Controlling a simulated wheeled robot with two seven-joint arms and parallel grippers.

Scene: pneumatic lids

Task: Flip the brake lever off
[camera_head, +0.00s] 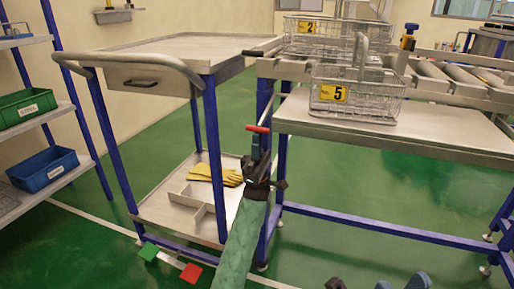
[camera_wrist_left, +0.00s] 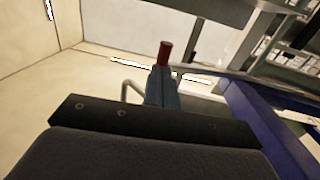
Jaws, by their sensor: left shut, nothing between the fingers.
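A red-ended lever (camera_head: 258,129), which I take for the brake lever, shows at the cart's right side near the blue post. Its red end also shows in the left wrist view (camera_wrist_left: 165,51), upright just beyond the fingers. My left gripper (camera_head: 259,150) is shut and empty, its tips right at the lever; I cannot tell whether they touch. Its fingers show in the left wrist view (camera_wrist_left: 162,86). The lever's lower part is hidden behind the fingers. My right gripper (camera_head: 402,283) is at the bottom edge, its two blue-grey fingertips apart.
The grey cart (camera_head: 170,48) stands left of a roller conveyor (camera_head: 440,80) with wire baskets (camera_head: 355,100). Yellow gloves (camera_head: 214,174) lie on the cart's lower shelf. Green (camera_head: 149,251) and red (camera_head: 191,273) plates are low at the cart's front. Open floor (camera_head: 340,255) lies front right.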

